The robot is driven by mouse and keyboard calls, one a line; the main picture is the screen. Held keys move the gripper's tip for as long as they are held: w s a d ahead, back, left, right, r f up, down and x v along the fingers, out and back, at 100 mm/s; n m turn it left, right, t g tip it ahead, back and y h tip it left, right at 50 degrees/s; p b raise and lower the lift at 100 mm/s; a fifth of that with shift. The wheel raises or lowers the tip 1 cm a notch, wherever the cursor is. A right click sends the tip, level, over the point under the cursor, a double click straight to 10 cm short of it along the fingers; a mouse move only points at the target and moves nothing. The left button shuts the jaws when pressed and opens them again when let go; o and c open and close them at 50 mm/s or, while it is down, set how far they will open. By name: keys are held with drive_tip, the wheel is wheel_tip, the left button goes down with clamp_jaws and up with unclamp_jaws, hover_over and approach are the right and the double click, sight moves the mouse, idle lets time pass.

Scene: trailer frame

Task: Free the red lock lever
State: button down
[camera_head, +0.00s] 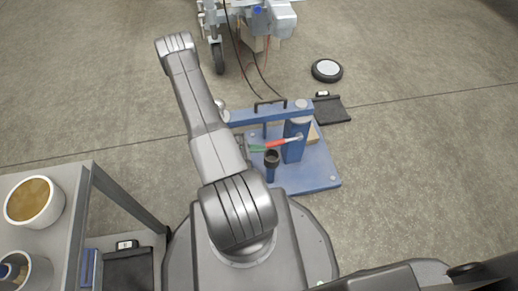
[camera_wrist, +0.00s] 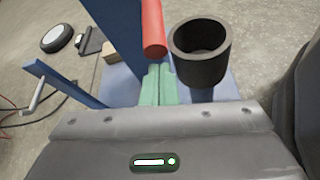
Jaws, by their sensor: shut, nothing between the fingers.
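The red lock lever (camera_head: 283,142) sticks out leftward from the blue upright post (camera_head: 293,146) of the trailer frame. In the wrist view the red lever (camera_wrist: 152,28) hangs at the top centre, its rounded end just above my fingertips. My gripper (camera_head: 264,147) has green fingers; in the wrist view the gripper (camera_wrist: 158,70) has them pressed together side by side, with nothing between them. The tips lie at the lever's free end; I cannot tell whether they touch it. The lever's pivot is hidden in the wrist view.
A dark round cup (camera_wrist: 201,50) on a blue stub (camera_head: 270,174) stands close beside the lever. A blue beam (camera_head: 262,115) with a black handle crosses behind. A grey bench (camera_head: 60,175) with pots is at left. A black wheel (camera_head: 327,70) lies on open floor.

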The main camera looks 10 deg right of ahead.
drive_tip(key=shift+a+r+y+p, duration=0.15)
drive_tip(key=shift+r+y+p, duration=0.3)
drive_tip(key=shift+r, duration=0.7)
drive_tip(key=shift+a+r, duration=0.1)
drive_tip(key=s+a+r+p, duration=0.1)
drive_tip(key=a+p, duration=0.3)
drive_tip(key=a, duration=1)
drive_tip(key=shift+s+a, duration=0.25)
drive_tip(key=shift+s, duration=0.05)
drive_tip(key=w+d+f+b, duration=0.1)
drive_tip(key=d+b, duration=0.3)
drive_tip(key=d, duration=1)
drive_tip(key=shift+w+d, duration=0.3)
drive_tip(key=shift+d, duration=0.05)
